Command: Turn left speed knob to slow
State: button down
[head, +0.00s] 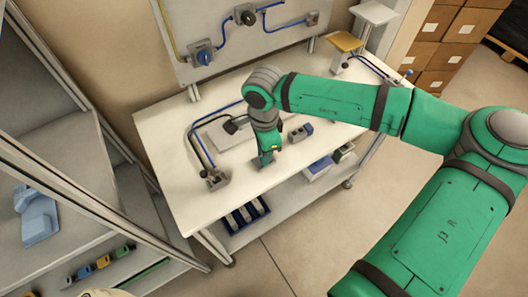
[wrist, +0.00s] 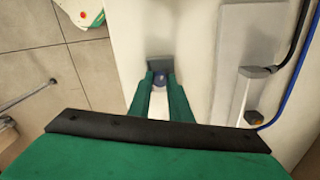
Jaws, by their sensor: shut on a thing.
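My gripper (head: 267,158) reaches down over the front part of the white table. In the wrist view its two green fingers (wrist: 162,80) stand on either side of a small blue-grey knob (wrist: 159,85) and are closed on it. The knob sits on a small grey block (wrist: 160,68), which shows just beyond the fingertips. In the head view my gripper mostly hides the knob and block. I cannot read any speed mark or the knob's angle.
A grey box (head: 215,180) with blue and black cables stands left of my gripper on the table (head: 185,120). Another small grey block (head: 301,132) lies to the right. Behind, a wall panel (head: 222,70) carries a blue dial (head: 204,57). A shelf rack (head: 60,170) stands at left.

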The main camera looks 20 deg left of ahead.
jog(key=n, duration=0.4)
jog(key=shift+n, duration=2.1)
jog(key=c, duration=1.6)
grip_release()
jog(key=shift+c, duration=0.2)
notch_tip(320, 180, up, 11)
jog(key=shift+f, duration=0.1)
